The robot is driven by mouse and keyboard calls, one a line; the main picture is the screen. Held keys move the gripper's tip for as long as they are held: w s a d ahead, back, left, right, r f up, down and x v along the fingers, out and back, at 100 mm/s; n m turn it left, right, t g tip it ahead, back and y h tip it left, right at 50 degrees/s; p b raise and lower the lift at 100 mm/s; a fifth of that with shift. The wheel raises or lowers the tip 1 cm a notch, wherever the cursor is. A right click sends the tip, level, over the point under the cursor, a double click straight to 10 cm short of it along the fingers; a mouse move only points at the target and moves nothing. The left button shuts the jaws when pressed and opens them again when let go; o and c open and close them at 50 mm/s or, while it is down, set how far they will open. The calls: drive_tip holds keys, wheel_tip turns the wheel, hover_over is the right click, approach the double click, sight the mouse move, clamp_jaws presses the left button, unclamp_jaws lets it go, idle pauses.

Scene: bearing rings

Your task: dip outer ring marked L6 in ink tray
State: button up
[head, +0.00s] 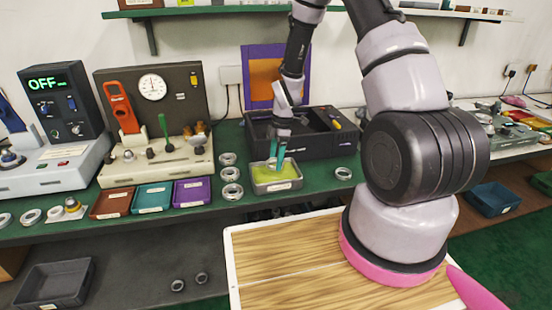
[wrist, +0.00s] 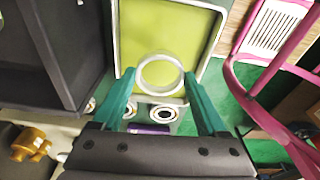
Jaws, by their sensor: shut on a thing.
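My gripper (head: 277,155) points down over the ink tray (head: 262,189), a small grey tray with yellow-green ink, on the green bench. In the wrist view, my gripper's teal fingers (wrist: 160,74) are shut on a pale metal ring (wrist: 160,91), one finger on each side. The ring shows against the yellow-green ink, near one side of the tray (wrist: 116,30). I cannot read a mark on it, and cannot tell whether it touches the ink.
Several loose rings (head: 231,191) lie left of the tray, and one ring (head: 343,173) lies right. Brown, teal and purple bins (head: 192,191) stand further left. A dark open case (head: 315,145) stands just behind the tray.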

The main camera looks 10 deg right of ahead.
sight(276, 180)
drive_tip(key=shift+f, duration=2.9)
drive_tip(key=shift+r, duration=0.1)
idle(1.7)
drive_tip(key=shift+r, duration=4.15)
